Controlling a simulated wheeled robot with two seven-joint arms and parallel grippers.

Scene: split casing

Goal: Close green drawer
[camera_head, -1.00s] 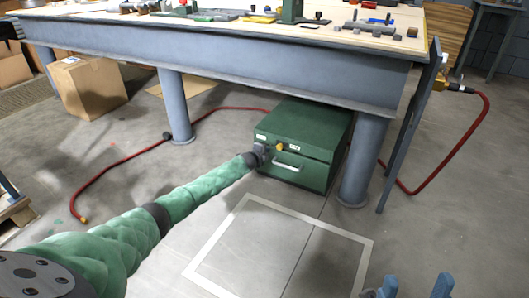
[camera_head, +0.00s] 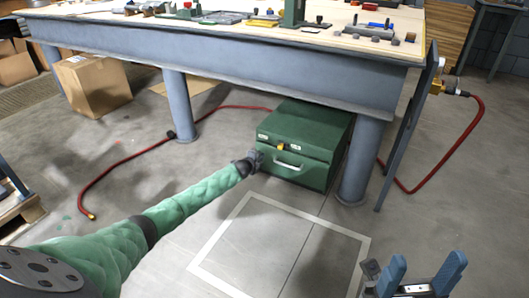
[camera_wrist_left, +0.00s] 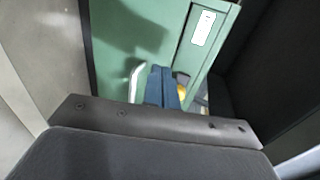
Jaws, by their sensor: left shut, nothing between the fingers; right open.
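The green drawer (camera_head: 300,168) is the lower front of a green metal box (camera_head: 309,118) on the floor under the workbench. It has a pale bar handle (camera_head: 287,163) and a yellow knob (camera_head: 281,147) above it. Its front looks about flush with the box; a small gap cannot be ruled out. My left gripper (camera_head: 257,158) is by the left edge of the box front; contact cannot be told. In the left wrist view its blue fingers (camera_wrist_left: 162,86) are together, empty, between handle (camera_wrist_left: 135,80) and knob (camera_wrist_left: 182,92). My right gripper (camera_head: 422,272) is open and empty at lower right.
The workbench (camera_head: 230,62) stands over the box, with a leg (camera_head: 362,160) close to its right side. A red hose (camera_head: 120,163) lies on the floor to the left. A pale square outline (camera_head: 225,237) marks clear floor in front. A cardboard box (camera_head: 93,85) stands at left.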

